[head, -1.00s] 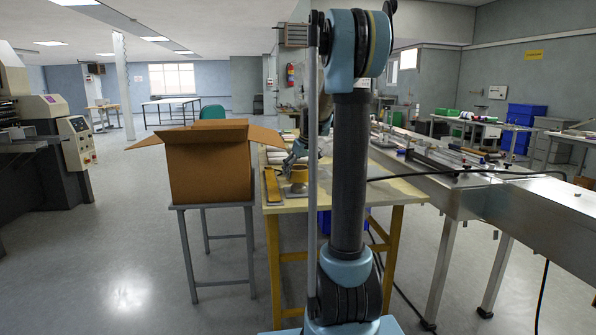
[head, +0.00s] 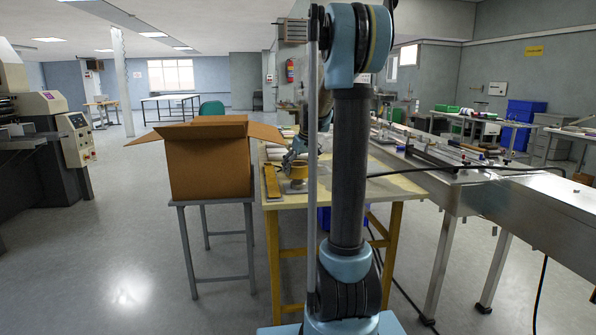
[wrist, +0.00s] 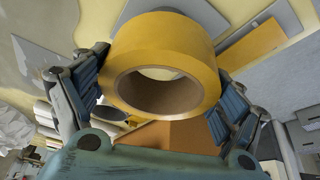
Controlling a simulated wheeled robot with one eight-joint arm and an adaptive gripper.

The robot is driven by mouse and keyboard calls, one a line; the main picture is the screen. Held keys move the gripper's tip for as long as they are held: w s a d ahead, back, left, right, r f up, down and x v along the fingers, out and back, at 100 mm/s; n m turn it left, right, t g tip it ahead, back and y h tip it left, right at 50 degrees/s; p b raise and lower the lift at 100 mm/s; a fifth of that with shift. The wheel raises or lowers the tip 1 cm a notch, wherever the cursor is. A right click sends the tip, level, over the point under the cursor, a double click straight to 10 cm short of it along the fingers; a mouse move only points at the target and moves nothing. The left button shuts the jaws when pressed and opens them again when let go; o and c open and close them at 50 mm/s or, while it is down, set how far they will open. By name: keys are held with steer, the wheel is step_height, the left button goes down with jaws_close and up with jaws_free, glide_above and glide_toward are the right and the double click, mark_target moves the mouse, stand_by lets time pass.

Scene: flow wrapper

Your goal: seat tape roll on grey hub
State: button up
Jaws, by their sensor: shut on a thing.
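The yellow tape roll (head: 299,171) is at the left part of the worktable in the head view, and it fills the middle of the wrist view (wrist: 165,45). My gripper (wrist: 155,88) is shut on the roll, with one finger on each side of it. In the head view my gripper (head: 291,160) is small and partly behind my own arm. A grey piece (head: 295,187) lies just below the roll in the head view and looks like the hub's base. The hub itself is not clearly visible, and I cannot tell whether the roll touches it.
A yellow strip (head: 271,183) lies left of the roll on the worktable (head: 330,197). An open cardboard box (head: 209,165) stands on a grey stand to the left. A metal conveyor (head: 520,197) runs along the right, with a black cable across it.

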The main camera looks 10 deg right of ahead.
steer(key=shift+f, duration=2.65)
stand_by(0.8)
steer(key=o, duration=1)
steer(key=shift+r, duration=0.1)
steer(key=shift+r, duration=3.9)
